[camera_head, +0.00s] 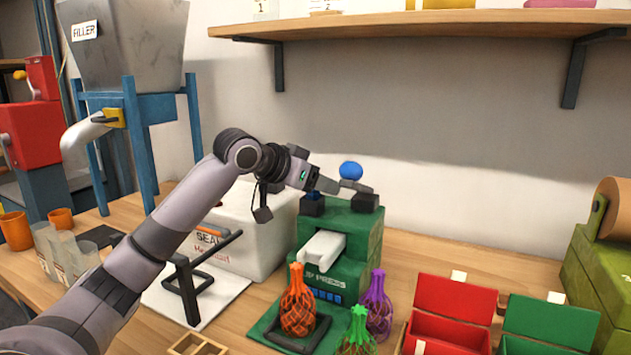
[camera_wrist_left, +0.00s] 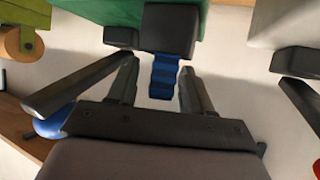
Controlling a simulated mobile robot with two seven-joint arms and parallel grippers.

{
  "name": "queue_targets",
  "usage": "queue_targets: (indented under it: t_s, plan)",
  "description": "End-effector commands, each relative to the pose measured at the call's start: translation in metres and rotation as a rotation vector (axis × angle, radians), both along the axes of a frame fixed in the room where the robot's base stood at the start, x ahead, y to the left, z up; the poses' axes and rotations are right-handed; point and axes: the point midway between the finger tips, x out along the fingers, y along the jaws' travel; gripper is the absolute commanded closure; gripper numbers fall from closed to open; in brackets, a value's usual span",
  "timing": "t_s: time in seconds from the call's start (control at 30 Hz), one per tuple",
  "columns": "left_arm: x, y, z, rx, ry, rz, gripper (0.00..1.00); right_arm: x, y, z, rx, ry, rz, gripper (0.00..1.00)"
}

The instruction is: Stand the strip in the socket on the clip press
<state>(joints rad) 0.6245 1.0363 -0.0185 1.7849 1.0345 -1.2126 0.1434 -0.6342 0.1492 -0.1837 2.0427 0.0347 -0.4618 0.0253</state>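The green clip press (camera_head: 365,237) stands on the bench, with a white chute on its front and a blue ball knob (camera_head: 351,170) on top. The short ribbed blue strip (camera_wrist_left: 163,76) stands out of the dark socket block (camera_wrist_left: 168,30) on the press; its lower end is hidden in or behind the block. The socket also shows in the head view (camera_head: 312,208). My left gripper (camera_wrist_left: 158,88) is open, with one finger on each side of the strip and a gap visible on both sides. In the head view the gripper (camera_head: 322,184) is just above the socket. My right gripper is out of view.
A white sealer (camera_head: 265,225) with a dark handle stands left of the press. Netted bags in orange (camera_head: 297,305), purple (camera_head: 378,305) and green are in front. Red (camera_head: 455,300) and green (camera_head: 550,325) boxes sit at right. A shelf (camera_head: 400,24) hangs above.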

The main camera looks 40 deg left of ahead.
Motion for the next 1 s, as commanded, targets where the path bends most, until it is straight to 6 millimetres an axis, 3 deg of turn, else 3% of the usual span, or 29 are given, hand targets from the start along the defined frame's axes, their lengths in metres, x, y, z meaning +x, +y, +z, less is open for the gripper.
queue_targets:
  t_s: [0.17, 0.7, 1.0]
  plan:
    - [-0.008, 0.002, 0.006, 0.001, 0.000, 0.002, 0.50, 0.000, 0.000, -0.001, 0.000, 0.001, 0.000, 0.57]
    - [-0.084, 0.007, 0.047, 0.002, -0.001, 0.001, 0.50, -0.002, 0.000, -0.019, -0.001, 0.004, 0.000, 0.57]
    - [-0.104, 0.009, 0.058, 0.001, 0.001, 0.001, 0.50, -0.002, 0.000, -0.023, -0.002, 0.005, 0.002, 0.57]
